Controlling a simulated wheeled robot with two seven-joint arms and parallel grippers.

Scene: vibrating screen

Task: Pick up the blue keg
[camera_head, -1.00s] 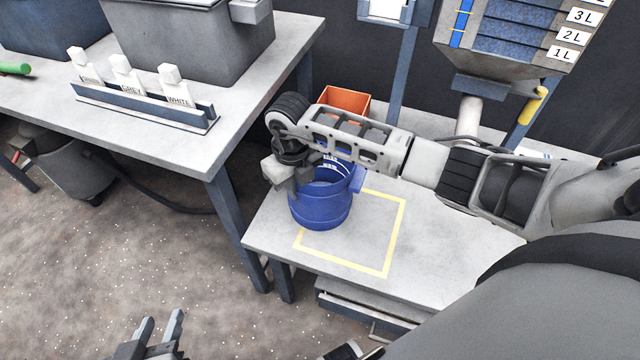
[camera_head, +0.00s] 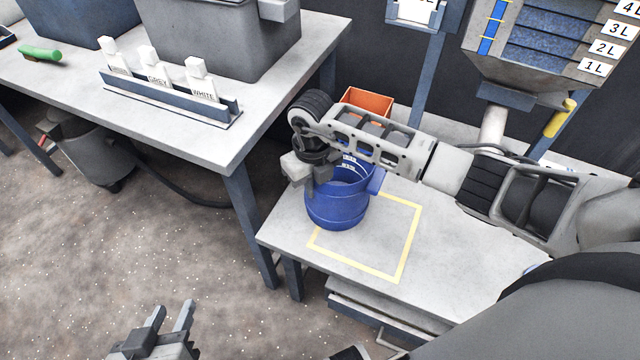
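The blue keg (camera_head: 337,208) stands upright on the low grey table, over the upper-left part of a yellow square outline (camera_head: 410,240). Its open top faces up, and a blue lug sticks out on its right side. My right gripper (camera_head: 316,182) is at the left of the keg's rim, with a grey finger against or just in front of the keg wall. The wrist hides the far part of the rim, and whether the fingers grip it cannot be told. My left gripper (camera_head: 168,322) is low at the bottom left, open and empty, far from the keg.
An orange bin (camera_head: 368,102) stands behind my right arm. A higher table (camera_head: 190,145) at left carries a grey tub (camera_head: 215,45), a labelled rack (camera_head: 170,100) and a green-handled tool (camera_head: 40,53). A hopper (camera_head: 530,50) rises at the upper right.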

